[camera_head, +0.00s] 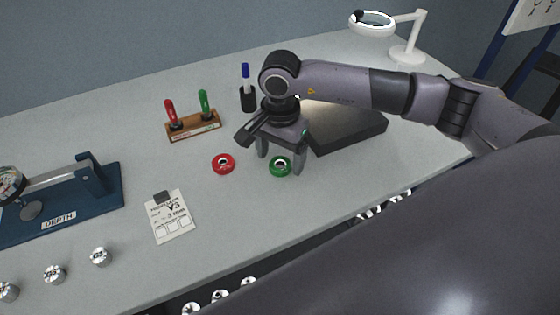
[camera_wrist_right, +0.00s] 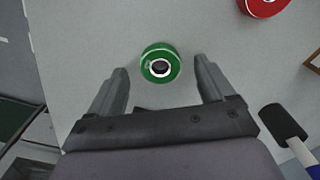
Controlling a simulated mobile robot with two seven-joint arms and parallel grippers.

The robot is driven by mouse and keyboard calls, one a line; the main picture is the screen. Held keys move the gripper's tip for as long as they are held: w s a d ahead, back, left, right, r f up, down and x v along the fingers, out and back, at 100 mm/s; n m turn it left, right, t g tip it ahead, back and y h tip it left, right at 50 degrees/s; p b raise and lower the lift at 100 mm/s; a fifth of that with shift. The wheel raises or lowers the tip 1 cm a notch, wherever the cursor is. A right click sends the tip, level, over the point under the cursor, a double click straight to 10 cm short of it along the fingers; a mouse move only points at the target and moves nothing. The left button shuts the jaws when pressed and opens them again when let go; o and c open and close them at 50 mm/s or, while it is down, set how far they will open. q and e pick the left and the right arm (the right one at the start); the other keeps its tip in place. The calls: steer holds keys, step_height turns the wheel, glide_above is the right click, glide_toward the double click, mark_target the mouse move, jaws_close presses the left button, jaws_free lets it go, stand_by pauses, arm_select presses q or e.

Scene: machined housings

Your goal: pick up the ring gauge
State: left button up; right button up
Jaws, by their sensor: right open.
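A green ring gauge (camera_head: 280,166) lies flat on the grey bench, under my right gripper (camera_head: 280,164). It also shows in the right wrist view (camera_wrist_right: 160,63), centred between the fingertips and just ahead of them. My right gripper (camera_wrist_right: 162,78) is open, pointing down, its fingers apart from the ring with nothing between them gripped. A red ring gauge (camera_head: 223,163) lies flat to the left of the green one; it is partly cut off at the top of the right wrist view (camera_wrist_right: 264,4). My left gripper is not in view.
A wooden stand (camera_head: 194,126) with red and green handled gauges and a marker in a black holder (camera_head: 247,97) stand behind. A dark plate (camera_head: 345,130) lies right of the gripper. A paper card (camera_head: 170,218), blue depth gauge base (camera_head: 105,190) and several metal housings (camera_head: 100,257) are at left.

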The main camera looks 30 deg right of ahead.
steer(key=shift+f, duration=0.65)
steer(key=c, duration=1.2)
steer(key=shift+c, duration=0.2)
